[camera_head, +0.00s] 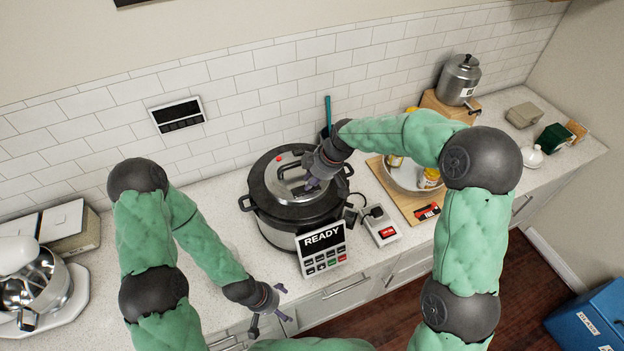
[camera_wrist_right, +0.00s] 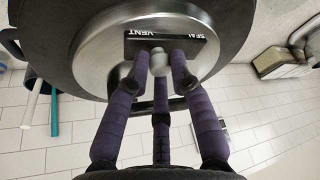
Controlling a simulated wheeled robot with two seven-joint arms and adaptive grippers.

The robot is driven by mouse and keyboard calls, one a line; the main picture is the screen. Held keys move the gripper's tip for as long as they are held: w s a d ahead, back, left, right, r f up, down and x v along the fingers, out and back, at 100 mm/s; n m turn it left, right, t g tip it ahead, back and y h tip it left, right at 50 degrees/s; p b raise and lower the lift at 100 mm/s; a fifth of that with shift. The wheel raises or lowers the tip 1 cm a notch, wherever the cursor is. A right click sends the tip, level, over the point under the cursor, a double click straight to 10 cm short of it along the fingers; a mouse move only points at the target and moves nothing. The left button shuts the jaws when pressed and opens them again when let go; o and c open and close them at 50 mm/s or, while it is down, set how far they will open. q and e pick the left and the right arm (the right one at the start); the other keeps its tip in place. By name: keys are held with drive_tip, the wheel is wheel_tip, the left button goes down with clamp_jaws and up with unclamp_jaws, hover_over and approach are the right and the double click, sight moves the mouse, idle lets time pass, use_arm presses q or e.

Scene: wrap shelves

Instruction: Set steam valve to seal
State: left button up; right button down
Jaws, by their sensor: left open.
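The pressure cooker (camera_head: 284,226) stands on the counter, black and steel, with a red dot on its lid and a panel (camera_head: 322,246) reading READY. My right gripper (camera_head: 308,186) is over the lid, pointing down. In the right wrist view its fingers (camera_wrist_right: 160,62) flank a small grey steam valve knob (camera_wrist_right: 158,64) beside a black label (camera_wrist_right: 166,34) reading VENT and SEAL. The knob is partly hidden, and I cannot tell whether the fingers press on it. My left gripper (camera_head: 268,308) is open and empty near the counter's front edge, left of the panel.
A small box with a red display (camera_head: 381,228) stands right of the cooker. Further right are a bowl (camera_head: 408,178) with jars on a wooden board (camera_head: 392,198) and a steel canister (camera_head: 459,80). A stand mixer (camera_head: 40,285) is at the left. The tiled wall is close behind.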

sight(297, 190)
drive_tip(key=shift+s+a+b, duration=0.3)
drive_tip(key=shift+a, duration=0.35)
drive_tip(key=shift+s+a+b, duration=0.25)
drive_tip(key=shift+a+b, duration=0.05)
drive_tip(key=shift+a, duration=0.35)
drive_tip(key=shift+d, duration=0.1)
drive_tip(key=c, duration=1.3)
unclamp_jaws()
drive_tip(key=shift+c, duration=0.2)
drive_tip(key=shift+o, duration=1.2)
drive_tip(key=shift+a, duration=0.25)
drive_tip(key=shift+d+r, duration=0.1)
drive_tip(key=shift+d, duration=0.1)
drive_tip(key=shift+d+r, duration=0.1)
drive_tip(key=shift+r, duration=0.2)
drive_tip(key=v, duration=1.1)
